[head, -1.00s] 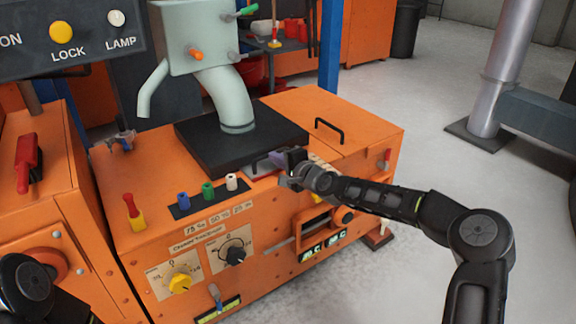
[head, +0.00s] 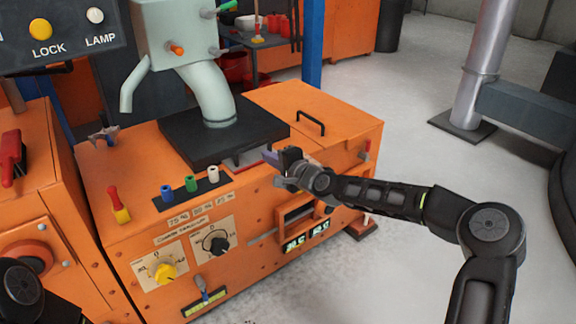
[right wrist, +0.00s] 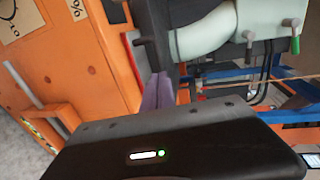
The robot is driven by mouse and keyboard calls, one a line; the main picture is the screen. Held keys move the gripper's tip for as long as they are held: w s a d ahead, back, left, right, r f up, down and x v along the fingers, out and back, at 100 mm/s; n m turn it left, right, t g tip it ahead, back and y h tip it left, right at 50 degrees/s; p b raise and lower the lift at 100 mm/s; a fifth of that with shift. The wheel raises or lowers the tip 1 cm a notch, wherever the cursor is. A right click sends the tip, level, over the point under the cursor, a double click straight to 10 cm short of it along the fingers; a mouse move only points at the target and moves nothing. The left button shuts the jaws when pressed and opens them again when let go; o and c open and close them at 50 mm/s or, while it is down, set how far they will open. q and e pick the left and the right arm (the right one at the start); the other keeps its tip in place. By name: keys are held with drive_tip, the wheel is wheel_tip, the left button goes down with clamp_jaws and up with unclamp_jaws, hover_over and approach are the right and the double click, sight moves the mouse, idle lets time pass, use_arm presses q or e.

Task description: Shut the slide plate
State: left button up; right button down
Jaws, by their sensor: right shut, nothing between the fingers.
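The orange machine (head: 140,170) carries a black block (head: 190,150) with a pale bent pipe (head: 218,95) coming down into it. What seems to be the slide plate (head: 247,160) shows as a thin edge with a small dark handle at the block's front right side. How far it is in cannot be told. My right gripper (head: 270,155) is just right of this edge, over the machine's front, with its purple fingers shut and empty. They also show in the right wrist view (right wrist: 157,92), near a dark handle. Any contact cannot be told. My left gripper is outside the view.
A black bar handle (head: 310,123) stands on the machine's top right. Blue, green and white knobs (head: 190,184) and a red lever (head: 115,200) are along the front left. A grey post (head: 480,85) stands at right. The floor between is clear.

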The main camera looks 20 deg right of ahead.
drive_tip(key=p+v, duration=0.1)
drive_tip(key=v, duration=0.6)
drive_tip(key=shift+d+r, duration=0.1)
